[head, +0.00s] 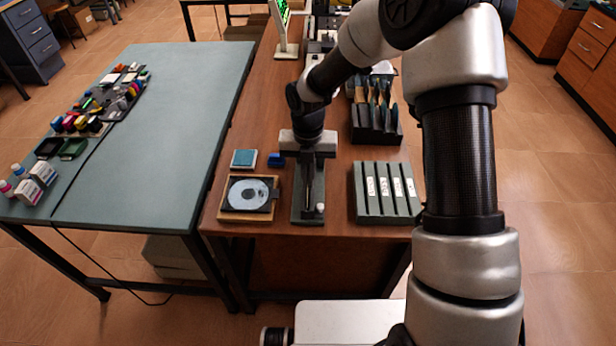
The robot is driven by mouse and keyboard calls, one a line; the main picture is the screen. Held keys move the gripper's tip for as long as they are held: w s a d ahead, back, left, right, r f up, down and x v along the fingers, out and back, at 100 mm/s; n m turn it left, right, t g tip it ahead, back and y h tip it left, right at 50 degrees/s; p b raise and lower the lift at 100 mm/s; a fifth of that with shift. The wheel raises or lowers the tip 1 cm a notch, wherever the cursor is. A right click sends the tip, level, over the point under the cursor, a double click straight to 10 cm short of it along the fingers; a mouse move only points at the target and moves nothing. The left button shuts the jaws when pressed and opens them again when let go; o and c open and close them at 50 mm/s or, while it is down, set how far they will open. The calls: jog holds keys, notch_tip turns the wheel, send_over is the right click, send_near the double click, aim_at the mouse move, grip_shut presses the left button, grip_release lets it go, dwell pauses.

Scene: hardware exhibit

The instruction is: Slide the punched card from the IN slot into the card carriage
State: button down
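My gripper (308,150) points down over the far end of a long dark grey device (299,205) on the brown table. The device has a lengthwise channel with a thin rod and a white knob (320,207) near its front end; I cannot tell whether it is the card carriage. To its right lies a grey-green block (374,196) with several long parallel slots and white labels, too small to read, so I cannot pick out the IN slot. I cannot make out a punched card. My gripper's fingers are hidden or too small to judge.
A wooden tray (226,214) with a disc stands left of the device, with a light blue pad (244,158) and small blue block (276,160) behind it. A black rack (375,136) stands behind the slotted block. The grey-green side table (180,110) is mostly clear.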

jog(key=shift+f+b, duration=0.9)
jog(key=shift+f, duration=0.9)
jog(key=c, duration=2)
grip_release()
jog(key=shift+r, duration=0.1)
notch_tip(320, 180, up, 8)
jog(key=p, duration=0.6)
jog(key=shift+p, duration=0.35)
